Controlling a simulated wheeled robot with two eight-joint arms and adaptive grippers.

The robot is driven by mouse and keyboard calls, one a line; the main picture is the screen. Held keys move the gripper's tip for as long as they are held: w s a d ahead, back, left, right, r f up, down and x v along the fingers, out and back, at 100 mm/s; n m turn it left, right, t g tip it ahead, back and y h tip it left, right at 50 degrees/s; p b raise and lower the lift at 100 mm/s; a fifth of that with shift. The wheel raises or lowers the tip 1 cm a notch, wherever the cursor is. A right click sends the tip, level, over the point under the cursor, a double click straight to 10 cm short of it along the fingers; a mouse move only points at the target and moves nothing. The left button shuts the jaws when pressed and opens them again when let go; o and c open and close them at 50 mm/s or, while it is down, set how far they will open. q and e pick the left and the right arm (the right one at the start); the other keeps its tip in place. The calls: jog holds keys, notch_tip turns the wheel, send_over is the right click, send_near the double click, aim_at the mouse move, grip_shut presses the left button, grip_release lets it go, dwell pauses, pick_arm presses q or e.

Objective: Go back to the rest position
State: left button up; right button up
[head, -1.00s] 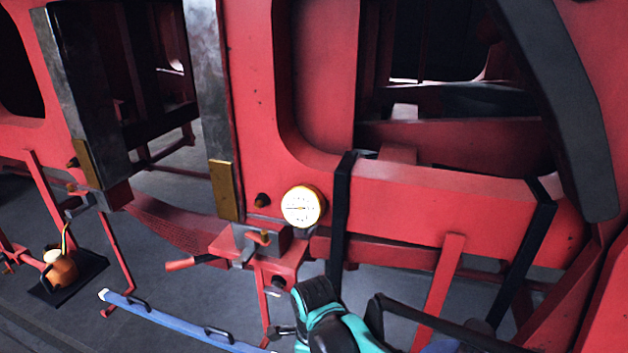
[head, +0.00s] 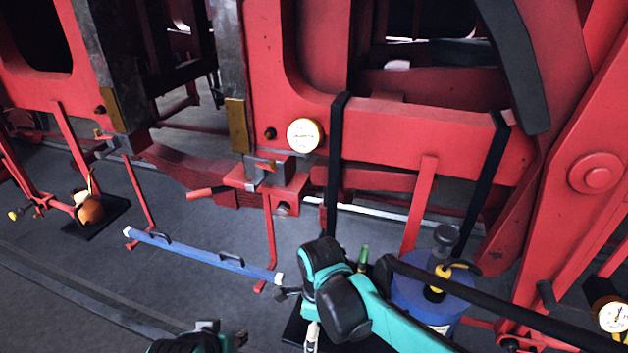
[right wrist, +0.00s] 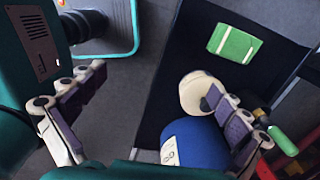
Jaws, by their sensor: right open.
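My right arm shows teal and black at the lower middle of the head view, with the right gripper (head: 300,312) pointing down and partly hidden by its own wrist. In the right wrist view the right gripper (right wrist: 155,80) is open, its two fingers wide apart with nothing between the tips. A blue container (right wrist: 190,140) with a cream cap (right wrist: 200,92) lies close to the right-hand finger; I see no grip on it. A dark and teal piece at the bottom edge of the head view seems to be my left gripper (head: 205,338); its fingers are not clear.
A red locomotive frame (head: 420,140) with a round gauge (head: 304,135) and a red-handled valve (head: 207,193) stands ahead. A blue bar (head: 200,253) lies left of my right arm, a blue drum (head: 408,296) right of it. An orange pot (head: 91,211) stands farther left on a dark mat.

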pick_arm(q)
notch_tip(320, 180, down, 7)
jog(key=b, duration=0.6)
jog(key=shift+w+r, duration=0.15)
jog(key=shift+w, duration=0.15)
pick_arm(e)
jog(key=s+d+f+n+t, duration=0.1)
jog(key=s+d+n+t, duration=0.1)
jog(key=d+n, duration=0.6)
jog(key=s+d+n+t, duration=0.2)
jog(key=d+n+t, duration=0.2)
jog(key=d+n, duration=0.5)
jog(key=n, duration=0.3)
jog(key=shift+s+f+n+t, duration=0.3)
jog(key=shift+f+t, duration=0.1)
